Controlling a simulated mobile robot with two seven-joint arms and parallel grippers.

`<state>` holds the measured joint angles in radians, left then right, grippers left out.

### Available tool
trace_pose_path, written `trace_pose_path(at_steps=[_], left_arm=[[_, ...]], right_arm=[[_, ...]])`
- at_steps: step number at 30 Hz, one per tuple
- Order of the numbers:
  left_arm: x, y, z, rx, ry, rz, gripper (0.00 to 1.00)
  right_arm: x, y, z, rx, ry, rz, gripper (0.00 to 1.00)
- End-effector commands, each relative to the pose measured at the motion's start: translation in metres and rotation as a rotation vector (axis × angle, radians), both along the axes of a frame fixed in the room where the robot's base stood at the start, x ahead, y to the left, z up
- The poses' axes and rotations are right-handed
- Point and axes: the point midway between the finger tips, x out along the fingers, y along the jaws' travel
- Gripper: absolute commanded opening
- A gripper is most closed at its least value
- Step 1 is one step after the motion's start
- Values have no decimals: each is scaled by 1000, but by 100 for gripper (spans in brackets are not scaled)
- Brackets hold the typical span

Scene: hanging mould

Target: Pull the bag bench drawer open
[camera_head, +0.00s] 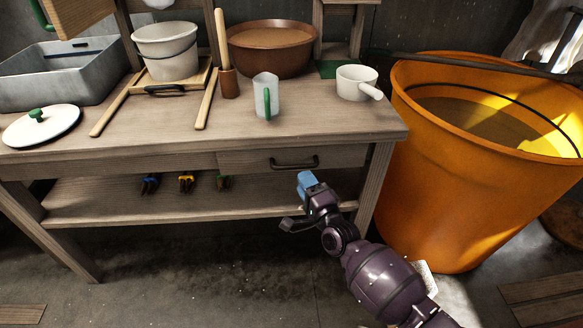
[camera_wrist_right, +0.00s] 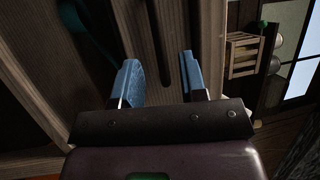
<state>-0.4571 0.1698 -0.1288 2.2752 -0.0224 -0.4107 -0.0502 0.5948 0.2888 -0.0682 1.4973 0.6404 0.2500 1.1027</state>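The bag bench drawer is a wooden front (camera_head: 236,161) under the right part of the bench top, and it looks shut. Its dark bow handle (camera_head: 294,163) is in the middle of the front. My right gripper (camera_head: 307,182), with blue fingers, is just below and in front of the handle's right end. In the right wrist view the two fingers (camera_wrist_right: 162,78) are apart with nothing held. A dark bar, seemingly the handle (camera_wrist_right: 154,40), lies ahead between them. Contact cannot be made out. My left gripper is not in view.
The bench top (camera_head: 310,125) carries a green-handled mug (camera_head: 265,94), a white pot (camera_head: 356,82) and a brown basin (camera_head: 270,47). A large orange tub (camera_head: 440,180) stands close on the right. A lower shelf (camera_head: 110,203) runs below; small coloured tools hang above it.

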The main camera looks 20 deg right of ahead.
Motion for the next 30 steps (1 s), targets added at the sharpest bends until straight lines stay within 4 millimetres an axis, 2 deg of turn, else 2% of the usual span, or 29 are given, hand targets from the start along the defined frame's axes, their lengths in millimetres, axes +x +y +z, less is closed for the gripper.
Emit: trace_pose_path(at_steps=[6,12,18,26,30], left_arm=[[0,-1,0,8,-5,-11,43],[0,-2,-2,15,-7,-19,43],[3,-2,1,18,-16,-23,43],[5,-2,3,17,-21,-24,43],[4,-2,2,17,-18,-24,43]], right_arm=[[34,5,2,-2,4,1,39],[54,7,6,-3,4,0,39],[62,8,10,-2,2,1,39],[62,8,10,-2,2,1,39],[62,8,10,-2,2,1,18]])
